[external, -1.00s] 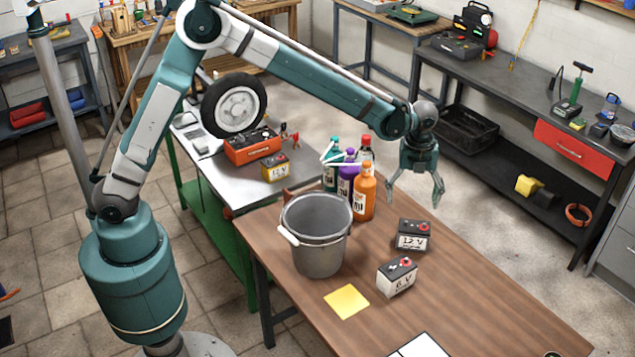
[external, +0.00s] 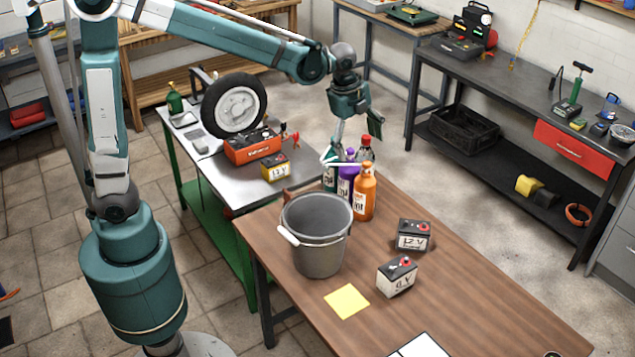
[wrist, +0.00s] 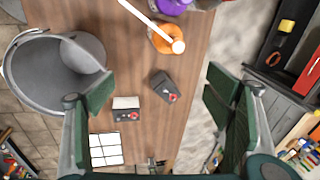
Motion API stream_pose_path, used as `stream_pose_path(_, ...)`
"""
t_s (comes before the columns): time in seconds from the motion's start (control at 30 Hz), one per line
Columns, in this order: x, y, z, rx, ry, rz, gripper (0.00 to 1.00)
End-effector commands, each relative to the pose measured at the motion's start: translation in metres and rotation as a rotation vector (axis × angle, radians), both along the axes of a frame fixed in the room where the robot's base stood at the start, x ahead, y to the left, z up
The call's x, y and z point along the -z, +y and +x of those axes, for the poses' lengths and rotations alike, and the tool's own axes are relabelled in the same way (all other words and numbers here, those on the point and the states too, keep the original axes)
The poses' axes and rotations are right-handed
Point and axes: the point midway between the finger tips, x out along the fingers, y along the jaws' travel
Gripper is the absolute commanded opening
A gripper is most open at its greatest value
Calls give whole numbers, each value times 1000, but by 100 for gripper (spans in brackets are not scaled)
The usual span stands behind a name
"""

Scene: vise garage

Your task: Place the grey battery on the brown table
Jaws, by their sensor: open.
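Two batteries with grey casing stand on the brown table (external: 480,295): a dark one marked 12 V (external: 412,235), and a paler one marked 6 V (external: 397,276) nearer the front. I cannot tell which is meant by the grey battery. A yellow-sided 12 V battery (external: 275,168) stands on the metal-topped bench. My gripper (external: 350,132) is open and empty, over or behind the bottles at the table's far end, apart from the batteries. In the wrist view, the dark battery (wrist: 163,86) and pale battery (wrist: 126,110) show between the fingers.
A grey bucket (external: 318,245) stands on the table's left side. Several bottles, including an orange one (external: 364,192), stand behind it. A yellow sheet (external: 347,301) lies in front. The metal bench (external: 225,182) holds a wheel (external: 236,106) and an orange-red battery box (external: 255,146). The table's right side is clear.

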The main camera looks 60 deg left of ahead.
Motion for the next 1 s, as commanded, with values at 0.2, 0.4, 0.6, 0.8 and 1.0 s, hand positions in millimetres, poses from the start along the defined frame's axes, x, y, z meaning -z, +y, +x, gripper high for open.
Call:
stream_pose_path(0.2,-21,34,-32,-160,-33,-42,78)
stream_pose_path(0.4,-35,62,-61,-306,-62,-85,78)
stream_pose_path(0.6,-45,88,-92,-450,-92,-131,78)
stream_pose_path(0.8,-51,112,-123,-594,-122,-182,78)
stream_pose_path(1.0,-54,135,-154,-735,-150,-236,78)
